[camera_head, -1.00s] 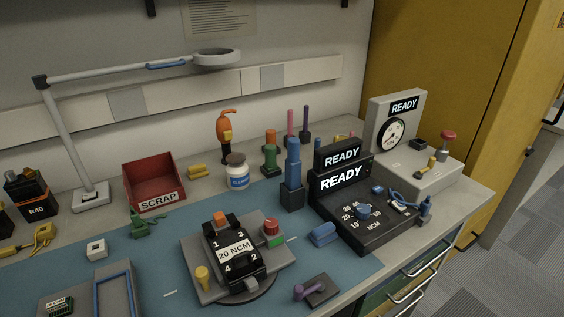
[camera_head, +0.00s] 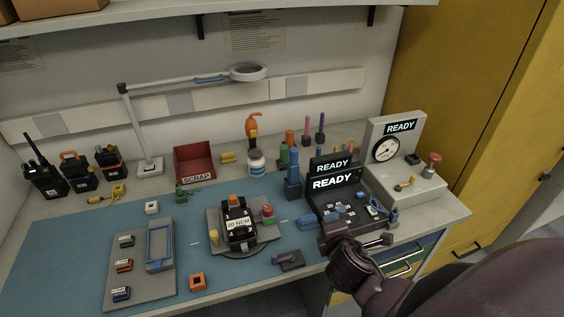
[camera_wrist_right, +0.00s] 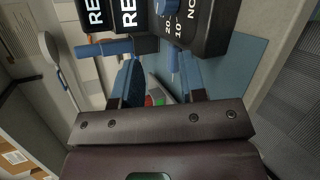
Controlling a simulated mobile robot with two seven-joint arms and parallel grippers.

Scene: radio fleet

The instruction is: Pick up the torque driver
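The torque driver, as I take it, is the tall blue-handled tool (camera_head: 292,164) standing upright in a dark block (camera_head: 292,189) left of the READY controller. In the right wrist view the blue handle (camera_wrist_right: 98,48) lies sideways at upper left, beyond the fingers. My right gripper (camera_head: 356,226) is in front of the controller, right of the driver and apart from it. In the wrist view its blue-padded fingers (camera_wrist_right: 158,72) are spread with nothing held between them. My left gripper is in neither view.
The READY controller (camera_head: 322,204) stands close right of the driver, with a gauge station (camera_head: 410,184) beyond. A black 20 NCM fixture (camera_head: 238,223) is on the blue mat (camera_head: 75,235). A red SCRAP bin (camera_head: 194,160) and a lamp (camera_head: 249,72) stand behind.

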